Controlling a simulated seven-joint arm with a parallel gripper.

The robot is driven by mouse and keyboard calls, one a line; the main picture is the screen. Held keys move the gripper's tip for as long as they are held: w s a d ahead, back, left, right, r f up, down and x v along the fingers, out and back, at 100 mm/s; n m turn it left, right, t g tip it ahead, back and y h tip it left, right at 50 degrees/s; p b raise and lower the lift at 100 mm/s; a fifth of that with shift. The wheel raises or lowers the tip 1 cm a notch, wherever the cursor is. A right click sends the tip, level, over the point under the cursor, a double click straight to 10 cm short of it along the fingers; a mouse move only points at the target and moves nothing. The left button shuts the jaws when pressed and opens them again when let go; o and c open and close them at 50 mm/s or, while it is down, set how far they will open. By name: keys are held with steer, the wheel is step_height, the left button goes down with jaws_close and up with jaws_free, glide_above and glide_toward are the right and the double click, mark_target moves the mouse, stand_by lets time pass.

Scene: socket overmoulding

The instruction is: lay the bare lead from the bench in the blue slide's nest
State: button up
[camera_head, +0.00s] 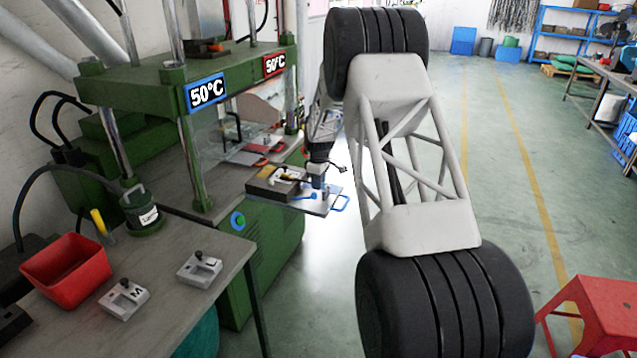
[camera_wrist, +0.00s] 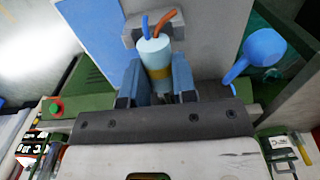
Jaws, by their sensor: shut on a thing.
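My gripper (camera_wrist: 158,92) is shut on the bare lead (camera_wrist: 154,52), a pale blue cylinder with a yellow band and a blue and an orange wire at its far end. The lead lies between the two blue-grey fingers. A grey block (camera_wrist: 131,31) is beside the wire end; whether the lead touches it or is still clear of the nest, I cannot tell. The lead is too small to make out there.
The green press (camera_head: 190,125) with blue and red 50°C signs stands behind the slide. A blue ball-ended knob (camera_wrist: 263,44) stands right of my fingers. The bench at left holds a red bin (camera_head: 68,272) and two grey blocks (camera_head: 124,299).

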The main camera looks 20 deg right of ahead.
steer(key=o, duration=1)
steer(key=shift+r, duration=3.9)
